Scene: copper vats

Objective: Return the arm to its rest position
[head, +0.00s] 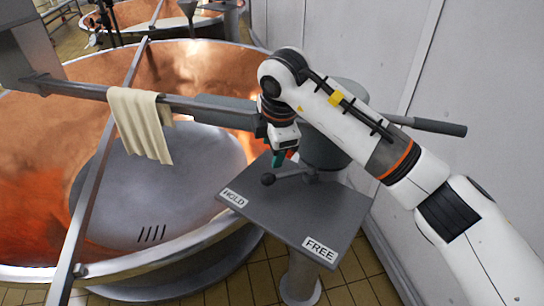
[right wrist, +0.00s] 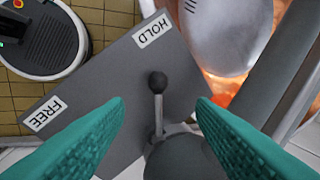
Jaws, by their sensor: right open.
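My right arm reaches in from the right in the head view. Its gripper (head: 281,158) hangs above the grey plate (head: 325,205), close to a small lever with a dark round knob (head: 268,179). In the right wrist view the teal fingers of the gripper (right wrist: 160,105) are spread wide. The knob (right wrist: 158,82) shows between them, apart from both fingers. The lever points toward the HOLD label (head: 233,198), and the FREE label (head: 320,250) is at the plate's near right corner. My left gripper is not in view.
A large copper vat (head: 60,130) fills the left. A bar with a pale cloth (head: 140,122) over it crosses above the vat, just behind my right gripper. A grey wall (head: 350,40) stands behind my right arm. Tiled floor (head: 255,275) shows in front.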

